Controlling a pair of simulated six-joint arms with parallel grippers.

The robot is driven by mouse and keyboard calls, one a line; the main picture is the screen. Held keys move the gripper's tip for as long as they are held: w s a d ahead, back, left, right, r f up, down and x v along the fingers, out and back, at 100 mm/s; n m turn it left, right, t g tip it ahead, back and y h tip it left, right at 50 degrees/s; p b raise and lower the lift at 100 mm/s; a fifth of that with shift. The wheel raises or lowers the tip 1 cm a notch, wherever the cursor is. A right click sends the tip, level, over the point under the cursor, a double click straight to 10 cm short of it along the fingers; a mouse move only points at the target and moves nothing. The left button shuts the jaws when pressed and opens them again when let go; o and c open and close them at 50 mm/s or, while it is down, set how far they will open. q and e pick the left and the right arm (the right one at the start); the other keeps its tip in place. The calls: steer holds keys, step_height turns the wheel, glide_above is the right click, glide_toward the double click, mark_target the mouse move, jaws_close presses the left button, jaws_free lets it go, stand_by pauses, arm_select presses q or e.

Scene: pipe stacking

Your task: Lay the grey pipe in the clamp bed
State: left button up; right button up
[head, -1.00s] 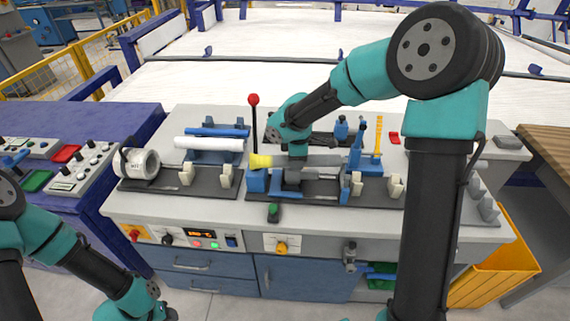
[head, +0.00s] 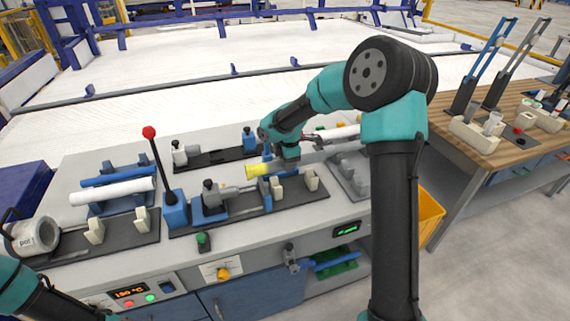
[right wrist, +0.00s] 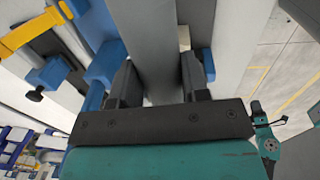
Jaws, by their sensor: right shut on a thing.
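The grey pipe (head: 318,157) with a yellow end (head: 257,170) is held level above the right part of the bench. My right gripper (head: 288,164) is shut on it near its yellow end. In the right wrist view the grey pipe (right wrist: 147,45) runs between the two dark fingers. A dark bed with blue clamp blocks (head: 212,207), which looks like the clamp bed, lies in front of and left of the pipe. The pipe appears apart from it. My left gripper is out of view; only parts of my left arm show at lower left.
A red-knobbed lever (head: 149,133) stands at the left end of the bed. A white pipe (head: 112,191) and a blue pipe (head: 112,176) rest on blue supports farther left. A grey rack (head: 349,178) stands right of the bed.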

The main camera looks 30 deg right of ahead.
steer(key=shift+f, duration=0.1)
stand_by(0.3)
steer(key=shift+f, duration=3.25)
steer(key=o, duration=1.1)
steer(key=shift+o, duration=0.2)
steer(key=shift+r, duration=0.1)
step_height(320, 180, up, 17)
steer(key=s, duration=0.1)
steer(key=shift+s+a, duration=0.2)
steer(key=shift+s, duration=0.1)
steer(key=shift+r, duration=0.1)
